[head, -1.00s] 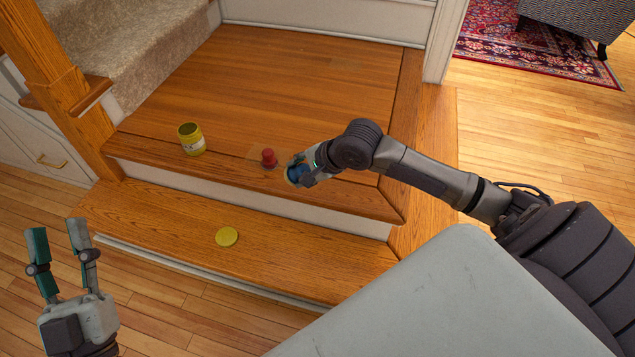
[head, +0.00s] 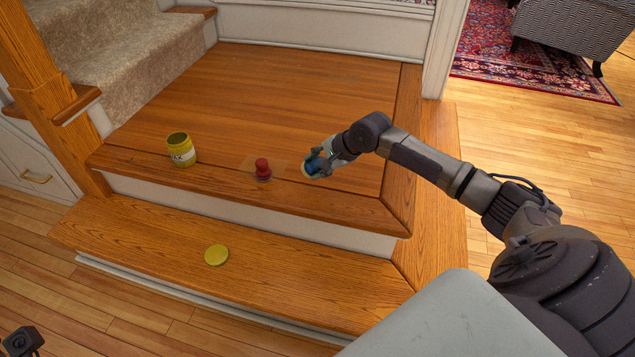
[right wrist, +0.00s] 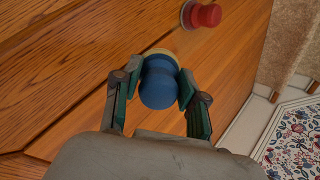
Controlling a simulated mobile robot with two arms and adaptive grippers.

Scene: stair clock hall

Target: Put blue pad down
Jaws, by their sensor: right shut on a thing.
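My right gripper (head: 316,165) is shut on the blue pad (head: 311,167), a blue knob with a pale yellow base. In the right wrist view the blue pad (right wrist: 158,88) sits between both fingertips (right wrist: 158,90), its pale base facing the wood. It is low over the landing's front part; I cannot tell whether it touches. A red pad (head: 262,167) stands on the landing just left of it, and shows in the right wrist view (right wrist: 205,15). Only a dark bit of my left arm or gripper shows at the lower left corner; its fingers are not clear.
An open yellow jar (head: 181,150) stands upright on the landing (head: 290,85), left of the red pad. A yellow lid (head: 216,255) lies on the lower step (head: 140,235). The carpeted stairs (head: 120,60) rise at the left. The landing behind the pads is clear.

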